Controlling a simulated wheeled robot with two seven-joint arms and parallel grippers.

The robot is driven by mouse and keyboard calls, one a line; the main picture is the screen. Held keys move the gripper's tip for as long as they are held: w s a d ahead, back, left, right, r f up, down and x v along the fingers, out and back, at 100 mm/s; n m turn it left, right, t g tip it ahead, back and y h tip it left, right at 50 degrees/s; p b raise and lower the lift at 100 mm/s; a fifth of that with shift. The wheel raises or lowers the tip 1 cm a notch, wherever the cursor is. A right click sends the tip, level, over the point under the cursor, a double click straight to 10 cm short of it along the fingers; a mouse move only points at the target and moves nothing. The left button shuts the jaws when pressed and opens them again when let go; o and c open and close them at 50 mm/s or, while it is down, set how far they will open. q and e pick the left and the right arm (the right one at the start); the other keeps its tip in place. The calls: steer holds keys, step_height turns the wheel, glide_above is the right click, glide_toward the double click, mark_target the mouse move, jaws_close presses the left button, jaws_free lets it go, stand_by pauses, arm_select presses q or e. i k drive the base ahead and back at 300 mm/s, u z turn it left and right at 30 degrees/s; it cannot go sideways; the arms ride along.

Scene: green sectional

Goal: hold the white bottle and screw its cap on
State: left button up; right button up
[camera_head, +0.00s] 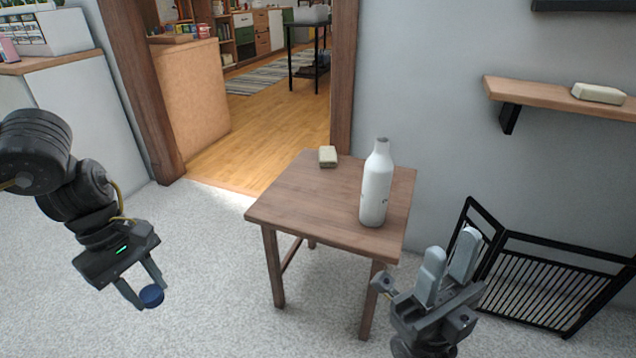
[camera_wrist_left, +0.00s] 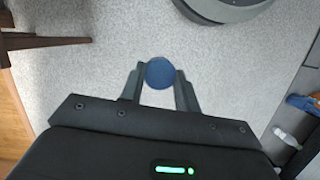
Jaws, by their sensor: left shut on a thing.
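The white bottle (camera_head: 376,185) stands upright and uncapped on a small wooden table (camera_head: 290,205), near its right side. My left gripper (camera_head: 146,290) is shut on the round blue cap (camera_head: 152,296), above the carpet to the left of the table. The cap also shows between the fingertips in the left wrist view (camera_wrist_left: 160,73). My right gripper (camera_head: 449,262) is in front of the table's right side, below and to the right of the bottle. Its two fingers point up, stand apart and have nothing between them.
A cream block (camera_head: 327,156) lies at the table's back edge. A black slatted gate (camera_head: 545,275) stands by the wall at right. A wooden shelf (camera_head: 540,95) with another block (camera_head: 598,93) is on the wall. Carpet between my left gripper and the table is clear.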

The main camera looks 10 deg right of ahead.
mark_target(376, 184)
steer(key=u, duration=0.1)
steer(key=i, duration=0.65)
steer(key=z, duration=0.75)
steer(key=i, duration=0.35)
steer(key=z, duration=0.4)
